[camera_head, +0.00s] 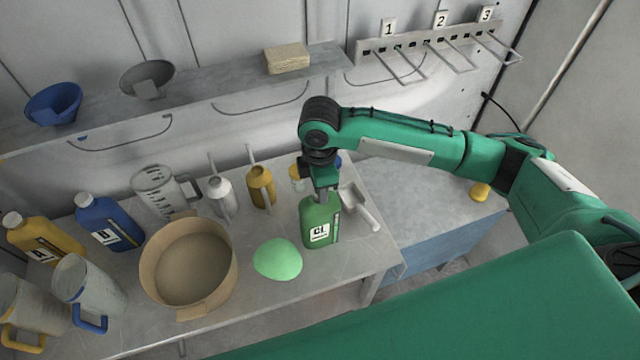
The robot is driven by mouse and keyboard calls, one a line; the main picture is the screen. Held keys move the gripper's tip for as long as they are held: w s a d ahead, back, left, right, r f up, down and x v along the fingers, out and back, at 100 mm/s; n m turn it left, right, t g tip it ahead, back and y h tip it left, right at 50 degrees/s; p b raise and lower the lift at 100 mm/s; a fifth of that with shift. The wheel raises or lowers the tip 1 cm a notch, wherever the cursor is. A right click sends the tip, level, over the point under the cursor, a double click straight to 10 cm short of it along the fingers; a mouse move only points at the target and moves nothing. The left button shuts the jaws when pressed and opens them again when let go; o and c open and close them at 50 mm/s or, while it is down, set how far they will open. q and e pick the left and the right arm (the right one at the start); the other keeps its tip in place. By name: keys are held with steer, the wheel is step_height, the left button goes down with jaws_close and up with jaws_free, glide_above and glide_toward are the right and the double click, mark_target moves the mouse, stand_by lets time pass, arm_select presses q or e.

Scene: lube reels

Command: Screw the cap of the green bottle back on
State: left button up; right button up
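The green bottle (316,232) with a white "CL" label stands upright near the right end of the table. My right gripper (322,192) points down at the top of the bottle, over its neck. The gripper hides the neck, and I cannot make out the cap or whether it is in the fingers. The fingertips are too small and covered to tell if they are open or shut. My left gripper is not in view.
A light green rounded thing (277,260) lies left of the bottle, beside a tan tub (148,262). A metal scoop (357,205) is close on the right. Blue (108,224) and yellow (42,238) bottles and clear jugs (88,290) fill the left. A shelf (220,88) runs behind.

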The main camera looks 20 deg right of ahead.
steer(key=m, duration=0.5)
stand_by(0.4)
steer(key=shift+m, duration=0.5)
steer(key=m, duration=0.4)
steer(key=shift+f+m, duration=0.1)
steer(key=shift+m, duration=0.2)
steer(key=shift+m, duration=0.5)
steer(key=m, duration=0.3)
steer(key=shift+m, duration=0.4)
